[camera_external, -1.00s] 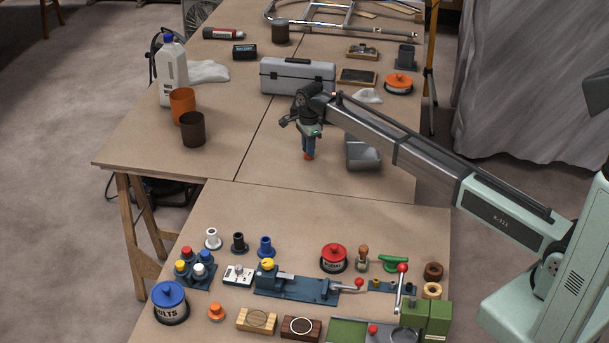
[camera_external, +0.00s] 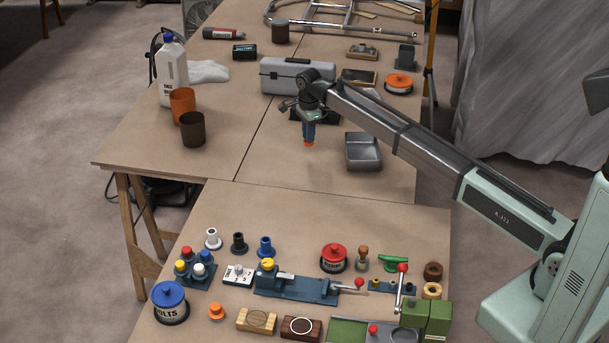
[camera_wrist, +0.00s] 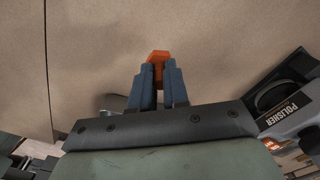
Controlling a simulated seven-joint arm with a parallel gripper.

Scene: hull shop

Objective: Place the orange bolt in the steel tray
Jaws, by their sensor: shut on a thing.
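The orange bolt (camera_wrist: 157,58) is between my gripper's blue fingers in the wrist view. In the external view the bolt (camera_external: 309,143) shows at the fingertips, held above the far table. My gripper (camera_external: 309,133) is shut on it. The grey steel tray (camera_external: 363,166) stands on the far table, to the right of my gripper and a little nearer the camera. Its inside looks empty. Part of the bolt is hidden by the fingers.
A grey toolbox (camera_external: 283,76) stands behind my gripper. An orange cup (camera_external: 182,103) and a brown cup (camera_external: 192,130) stand at the left. The table around the tray is clear.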

